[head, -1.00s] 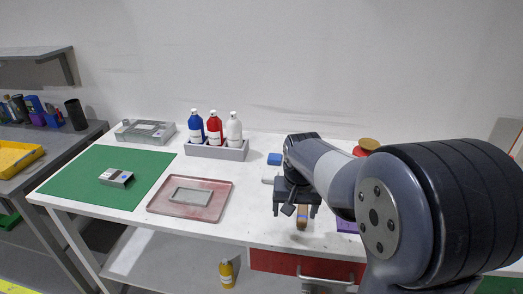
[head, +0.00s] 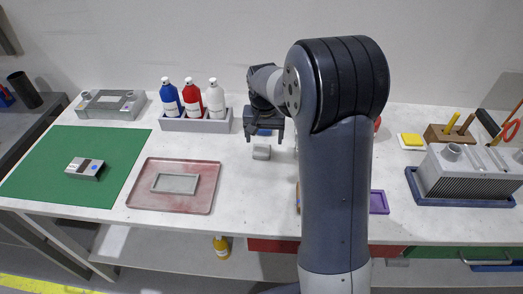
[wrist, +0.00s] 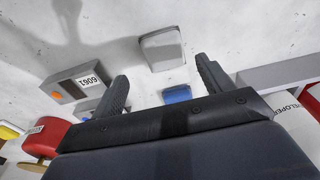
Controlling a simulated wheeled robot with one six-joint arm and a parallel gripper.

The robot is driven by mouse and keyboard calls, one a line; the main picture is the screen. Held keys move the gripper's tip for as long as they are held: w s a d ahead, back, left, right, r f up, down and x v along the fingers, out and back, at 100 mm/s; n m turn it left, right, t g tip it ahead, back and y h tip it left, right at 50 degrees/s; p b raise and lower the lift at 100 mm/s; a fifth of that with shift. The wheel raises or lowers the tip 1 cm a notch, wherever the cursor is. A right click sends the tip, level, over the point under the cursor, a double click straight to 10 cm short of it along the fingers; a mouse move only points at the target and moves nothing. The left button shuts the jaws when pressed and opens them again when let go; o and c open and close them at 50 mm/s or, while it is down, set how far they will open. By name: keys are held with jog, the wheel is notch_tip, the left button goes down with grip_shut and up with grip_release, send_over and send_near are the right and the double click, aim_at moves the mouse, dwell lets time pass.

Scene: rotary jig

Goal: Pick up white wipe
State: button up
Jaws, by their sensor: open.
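The white wipe (head: 261,152) is a small pale block lying flat on the white table. In the wrist view it (wrist: 162,48) lies just beyond the fingertips, roughly midway between their lines. My gripper (head: 265,139) is open and empty, above the table just behind the white wipe in the head view. Both fingers show spread apart in the wrist view (wrist: 161,72). A blue wipe (wrist: 177,94) lies between the fingers there, closer to the palm. In the head view the blue wipe (head: 264,132) is partly hidden by my gripper.
A grey holder (head: 207,124) with blue, red and white bottles stands left of my gripper. A red tray (head: 139,195) is at front left, and a yellow wipe (head: 411,139) at right. My arm hides part of the table.

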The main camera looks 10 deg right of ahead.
aim_at(262, 149)
jog(key=f, duration=0.5)
jog(key=shift+w+a+p, duration=0.25)
jog(key=shift+a+p, duration=0.05)
